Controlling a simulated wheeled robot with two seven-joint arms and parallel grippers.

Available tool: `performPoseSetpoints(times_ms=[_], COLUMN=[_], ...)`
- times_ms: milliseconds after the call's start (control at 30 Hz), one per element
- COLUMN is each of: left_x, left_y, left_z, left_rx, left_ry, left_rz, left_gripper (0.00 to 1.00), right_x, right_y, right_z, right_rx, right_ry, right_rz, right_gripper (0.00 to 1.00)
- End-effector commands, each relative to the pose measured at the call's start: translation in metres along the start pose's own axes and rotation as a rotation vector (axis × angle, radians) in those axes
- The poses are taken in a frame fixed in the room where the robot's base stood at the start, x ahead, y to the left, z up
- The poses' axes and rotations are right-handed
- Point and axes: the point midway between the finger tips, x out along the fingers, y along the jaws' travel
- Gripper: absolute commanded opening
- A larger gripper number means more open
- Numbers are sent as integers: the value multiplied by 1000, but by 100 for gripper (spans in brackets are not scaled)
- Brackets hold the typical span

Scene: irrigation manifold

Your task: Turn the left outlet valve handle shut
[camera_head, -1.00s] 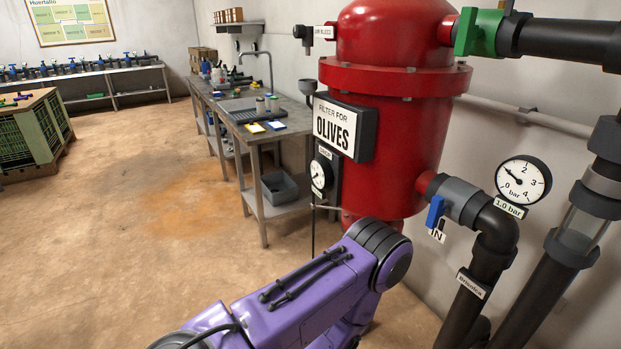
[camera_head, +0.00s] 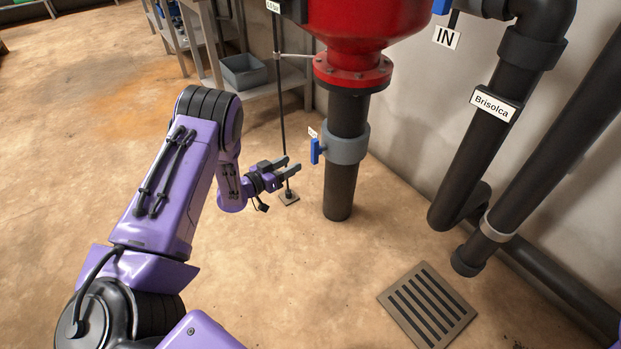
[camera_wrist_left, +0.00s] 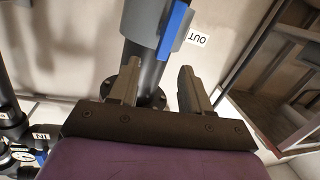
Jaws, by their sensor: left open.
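A blue valve handle (camera_head: 317,150) sits on the left side of a grey valve body (camera_head: 346,146), on the dark vertical pipe under the red filter. The handle stands upright, in line with the pipe. In the wrist view, the handle (camera_wrist_left: 174,30) lies beyond the fingertips, beside a label reading OUT (camera_wrist_left: 197,37). My left gripper (camera_head: 289,168) is open and empty, just left of the handle and apart from it. Its two fingers (camera_wrist_left: 158,72) also show in the wrist view, spread with nothing between them. My right gripper is not in view.
The red filter's lower flange (camera_head: 352,72) is above the valve. A thin dark rod (camera_head: 280,100) stands behind my gripper on a small floor plate. Dark pipes (camera_head: 480,120) run along the wall at right. A floor grate (camera_head: 426,306) lies in front; the floor around is open.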

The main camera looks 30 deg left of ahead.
Motion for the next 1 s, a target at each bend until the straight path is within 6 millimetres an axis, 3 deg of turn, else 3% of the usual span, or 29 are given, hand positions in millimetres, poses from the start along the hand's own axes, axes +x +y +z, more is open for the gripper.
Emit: performPoseSetpoints(times_ms=[33,133,267,367,733,1000], left_x=[7,11,14,26,102,115], left_y=[-16,-29,-33,-30,-14,-12], left_z=[18,10,4,1,-3,-7], left_rx=[46,113,150,156,154,150], left_ry=[38,75,87,88,87,85], left_rz=[49,131,180,189,187,184], left_gripper=[48,48,48,48,48,48], right_x=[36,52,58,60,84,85], right_y=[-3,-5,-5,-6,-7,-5], right_z=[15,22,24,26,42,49], right_rx=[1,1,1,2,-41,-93], right_ry=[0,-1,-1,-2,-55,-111], right_rz=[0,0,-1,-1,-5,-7], right_gripper=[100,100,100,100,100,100])
